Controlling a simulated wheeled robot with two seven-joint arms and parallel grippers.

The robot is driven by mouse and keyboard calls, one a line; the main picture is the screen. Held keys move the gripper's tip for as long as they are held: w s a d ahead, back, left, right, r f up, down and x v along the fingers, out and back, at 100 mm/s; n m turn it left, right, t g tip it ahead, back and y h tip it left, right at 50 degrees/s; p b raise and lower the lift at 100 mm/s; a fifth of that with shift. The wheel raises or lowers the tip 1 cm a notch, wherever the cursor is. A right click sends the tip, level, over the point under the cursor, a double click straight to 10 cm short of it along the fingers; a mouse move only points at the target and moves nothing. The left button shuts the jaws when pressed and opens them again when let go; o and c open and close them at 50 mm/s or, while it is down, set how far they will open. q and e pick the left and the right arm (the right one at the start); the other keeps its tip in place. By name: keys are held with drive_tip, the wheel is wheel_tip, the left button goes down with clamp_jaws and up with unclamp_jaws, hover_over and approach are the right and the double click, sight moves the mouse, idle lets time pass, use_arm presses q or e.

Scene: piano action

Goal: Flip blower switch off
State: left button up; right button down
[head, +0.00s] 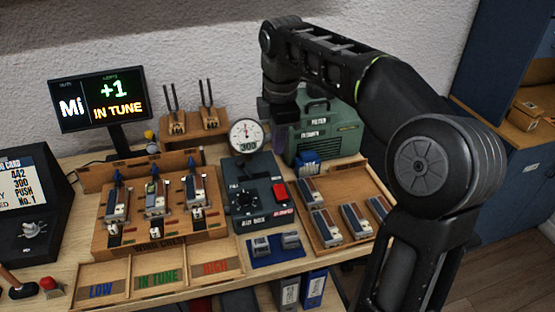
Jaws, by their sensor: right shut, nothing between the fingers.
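The red switch (280,190) sits on the right side of the dark control box (262,217), above a small red label. I cannot tell which way it is tipped. The box also carries a black knob and a round gauge (246,136) standing at its back. My right gripper (279,132) hangs above and behind the switch, apart from it, in front of the green case (338,140). It is shut and empty, and its fingertips are small and dark here. My left gripper is out of view.
A wooden chest (161,237) with several reed blocks stands left of the control box. A wooden tray (345,185) with more blocks lies to the right. A blue mat (262,260) with two small blocks lies in front. A screen (98,100) reads "+1 IN TUNE".

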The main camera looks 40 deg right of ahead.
sight(278, 193)
drive_tip(key=f, duration=0.4)
drive_tip(key=w+f, duration=0.1)
drive_tip(key=f, duration=0.3)
drive_tip(key=f+b, duration=0.1)
drive_tip(key=f, duration=0.4)
drive_tip(key=shift+w+d, duration=0.2)
drive_tip(key=shift+d, duration=0.1)
drive_tip(key=shift+f, duration=0.2)
drive_tip(key=shift+w+f, duration=0.15)
drive_tip(key=shift+f, duration=0.15)
drive_tip(key=shift+s+a, duration=0.1)
drive_tip(key=shift+s, duration=0.2)
drive_tip(key=shift+s+a+r+b, duration=0.15)
drive_tip(key=shift+s+b, duration=0.15)
drive_tip(key=shift+s, duration=0.2)
